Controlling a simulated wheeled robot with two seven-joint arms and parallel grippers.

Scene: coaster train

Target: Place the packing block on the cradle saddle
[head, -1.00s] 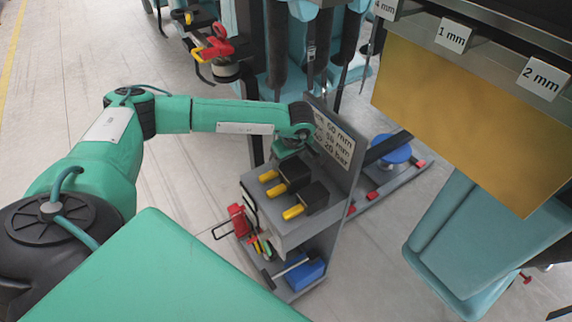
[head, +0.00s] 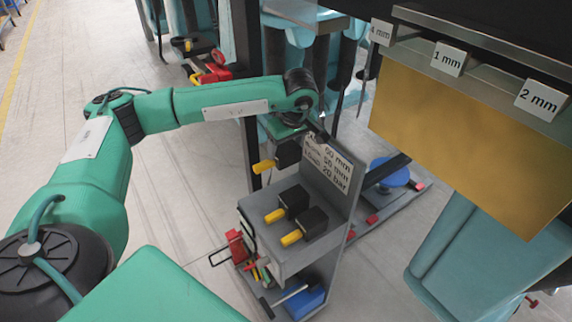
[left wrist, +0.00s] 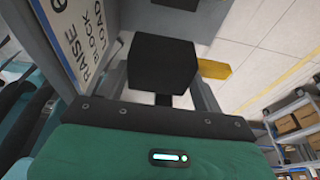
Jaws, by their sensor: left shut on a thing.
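The packing block is black with a yellow handle (head: 264,166). My left gripper (head: 291,138) is shut on this block (head: 288,154) and holds it above the top shelf of a grey cart (head: 258,215). In the left wrist view the block (left wrist: 162,64) sits between the two fingers, its yellow handle (left wrist: 214,69) sticking out to the right. Two similar black blocks with yellow handles, one behind (head: 294,200) and one in front (head: 314,222), stand on the shelf. I cannot make out the cradle saddle for certain. My right gripper is not in view.
The cart's upright sign panel (head: 328,165) stands close beside the held block. A large tan plate (head: 460,135) hangs at the right, under labels in millimetres. A blue disc (head: 389,171) lies behind the cart. Open floor (head: 185,215) lies to the left.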

